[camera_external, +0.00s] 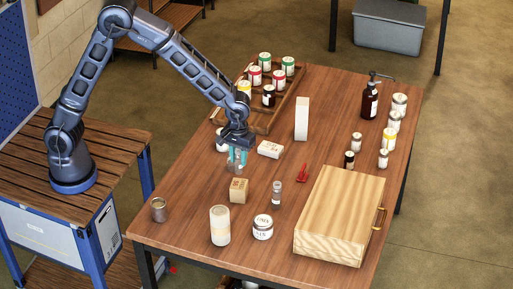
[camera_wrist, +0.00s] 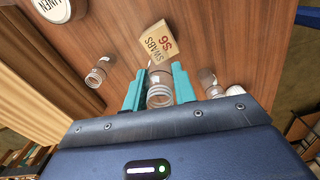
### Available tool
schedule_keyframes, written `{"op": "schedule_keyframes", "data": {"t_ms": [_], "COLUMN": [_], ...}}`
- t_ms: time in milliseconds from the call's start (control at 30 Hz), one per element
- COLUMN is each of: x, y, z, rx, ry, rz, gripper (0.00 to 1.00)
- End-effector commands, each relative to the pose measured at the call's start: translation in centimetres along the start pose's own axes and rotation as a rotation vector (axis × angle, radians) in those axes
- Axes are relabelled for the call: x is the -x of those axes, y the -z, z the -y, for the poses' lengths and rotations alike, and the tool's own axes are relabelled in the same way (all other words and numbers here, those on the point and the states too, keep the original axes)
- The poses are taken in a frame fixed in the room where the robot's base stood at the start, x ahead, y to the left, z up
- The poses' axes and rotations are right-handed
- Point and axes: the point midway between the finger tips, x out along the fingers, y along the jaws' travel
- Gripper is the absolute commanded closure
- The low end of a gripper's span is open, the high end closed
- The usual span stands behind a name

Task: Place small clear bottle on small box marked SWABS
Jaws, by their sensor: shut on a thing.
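My gripper (camera_external: 237,160) is shut on a small clear bottle (camera_wrist: 160,92), held between its two teal fingers (camera_wrist: 158,88). The small cardboard box marked SWABS (camera_external: 239,190) stands on the table, in front of and below my gripper. It also shows in the wrist view (camera_wrist: 158,43), just beyond the fingertips, its lettering facing up. The bottle overlaps the box's near edge in that view; whether they touch cannot be told.
Another clear bottle (camera_external: 276,194) stands right of the box. A white box (camera_external: 270,149) lies right of my gripper. A wooden case (camera_external: 339,215) fills the right front.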

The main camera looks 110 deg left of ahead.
Motion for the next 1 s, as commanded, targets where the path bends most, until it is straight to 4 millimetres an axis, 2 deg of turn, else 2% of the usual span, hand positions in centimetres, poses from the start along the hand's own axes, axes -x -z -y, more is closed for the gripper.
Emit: {"op": "schedule_keyframes", "data": {"t_ms": [267,500,900,933,1000], "x": [-1.7,-4.8,-5.3,-5.3,-5.2], "y": [0.0,0.0,0.0,0.0,0.0], "z": [0.1,0.0,0.0,0.0,0.0], "rx": [0.001,-0.001,0.000,0.000,0.000], "ry": [0.001,0.002,0.000,0.000,0.000], "rz": [0.000,0.001,0.000,0.000,0.000], "gripper": [0.99,0.99,0.99,0.71,0.57]}}
